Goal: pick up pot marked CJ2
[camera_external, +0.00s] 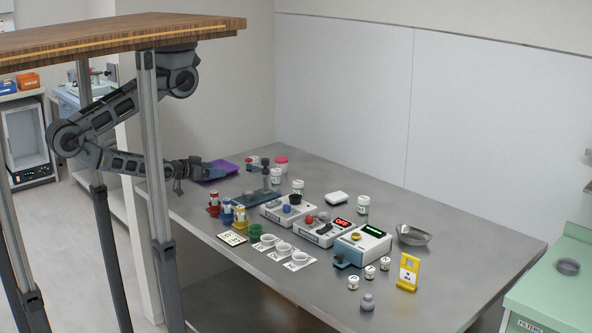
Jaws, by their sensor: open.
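Small white pots with dark marks stand at the front right of the grey table: one at the front (353,283), one in the middle (370,272) and one behind (385,264). Larger white labelled jars stand farther back, one at the left (276,176) and one near the middle (363,205). The lettering is too small to read, so I cannot tell which pot is marked CJ2. My gripper (179,187) is open at the table's left end, beside the purple tray (216,171), far from the small pots. Its fingers are small and partly unclear.
Several devices, including one with a green display (362,245), fill the table's middle. Coloured cups (240,218) stand left of them. A yellow stand (408,273), a grey bottle (368,302) and a metal dish (413,236) are at the right. The far right of the table is clear.

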